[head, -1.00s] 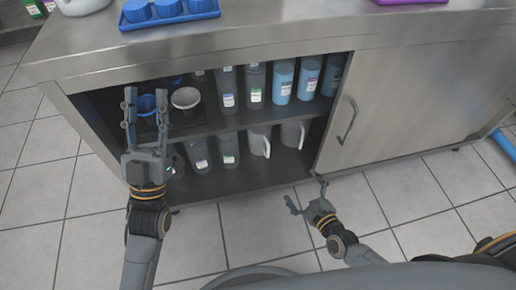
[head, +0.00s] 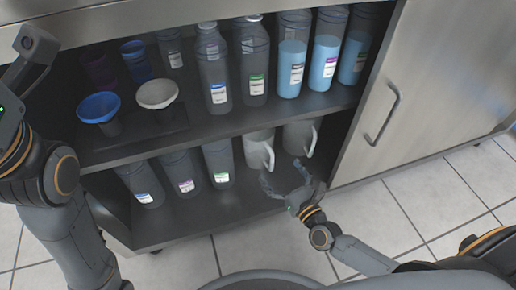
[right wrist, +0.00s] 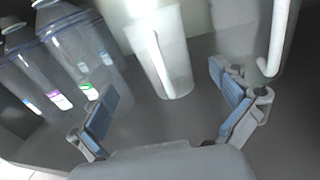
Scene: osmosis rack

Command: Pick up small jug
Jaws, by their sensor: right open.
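Two pale jugs with handles stand upright side by side on the lower shelf: a left jug (head: 257,146) and a right jug (head: 297,135). I cannot tell for sure which is the small one. My right gripper (head: 283,178) is open and empty in front of them, low at the shelf's front. In the right wrist view, one jug (right wrist: 163,55) with its handle facing me stands ahead between the open fingers (right wrist: 165,88), apart from them. The other jug (right wrist: 247,32) is beyond the right finger, cut off by the top edge. My left gripper (head: 32,55) is partly in view at the far left.
Several labelled bottles (head: 220,160) stand left of the jugs on the lower shelf. The upper shelf (head: 200,128) above holds bottles, blue-filled cylinders (head: 292,68) and funnels (head: 157,94). A closed cabinet door (head: 440,85) is at right.

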